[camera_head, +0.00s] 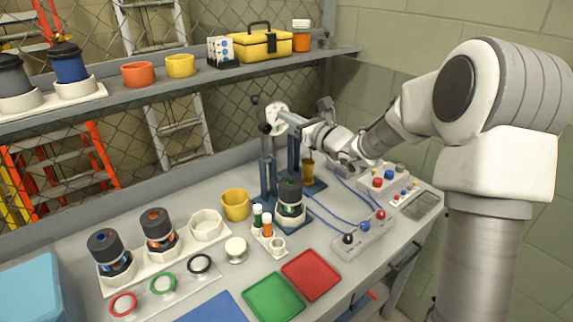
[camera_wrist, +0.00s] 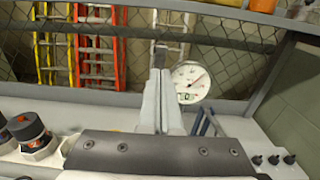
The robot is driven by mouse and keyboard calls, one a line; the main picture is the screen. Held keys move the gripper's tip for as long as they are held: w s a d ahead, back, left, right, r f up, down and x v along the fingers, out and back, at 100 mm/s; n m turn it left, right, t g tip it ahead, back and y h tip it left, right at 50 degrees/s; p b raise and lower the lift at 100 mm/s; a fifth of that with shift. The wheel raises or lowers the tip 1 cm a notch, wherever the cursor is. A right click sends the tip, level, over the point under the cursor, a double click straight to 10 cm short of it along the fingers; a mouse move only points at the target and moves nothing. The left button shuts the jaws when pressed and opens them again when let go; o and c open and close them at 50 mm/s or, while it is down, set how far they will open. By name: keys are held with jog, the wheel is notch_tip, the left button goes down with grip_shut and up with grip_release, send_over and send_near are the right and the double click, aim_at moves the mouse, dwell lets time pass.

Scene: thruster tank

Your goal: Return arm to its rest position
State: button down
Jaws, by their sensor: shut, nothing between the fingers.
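My arm reaches in from the right in the head view. My gripper (camera_head: 292,119) is up at the back of the bench, close to a round white dial gauge (camera_head: 275,119) on the thruster stand. In the wrist view my gripper (camera_wrist: 161,78) shows its two fingers pressed together with nothing between them. The gauge (camera_wrist: 191,82) stands just right of the fingertips there, its face with a red needle in clear view. I cannot tell whether the fingers touch the gauge or its stand.
A shelf (camera_head: 200,79) with a yellow toolbox (camera_head: 262,44) runs above the bench behind my gripper. Below stand a thruster in a white holder (camera_head: 290,203), a yellow cup (camera_head: 236,205) and control boxes (camera_head: 362,238). Red (camera_head: 311,275) and green (camera_head: 273,298) trays lie in front.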

jog(key=s+a+r+n+g, duration=0.1)
jog(key=s+a+n+g, duration=0.3)
jog(key=s+n, duration=0.5)
jog(key=s+a+r+n+g, duration=0.1)
jog(key=s+a+n+g, duration=0.5)
jog(key=s, duration=0.6)
jog(key=s+d+f+n+h, duration=0.2)
jog(key=s+d+n+h, duration=0.3)
jog(key=s+d+n, duration=0.2)
jog(key=s+d+f+n+h, duration=0.2)
jog(key=s+d+n+h, duration=0.3)
jog(key=s+d, duration=0.6)
jog(key=shift+s+n+t, duration=0.3)
jog(key=shift+s+n, duration=0.7)
jog(key=shift+n, duration=0.1)
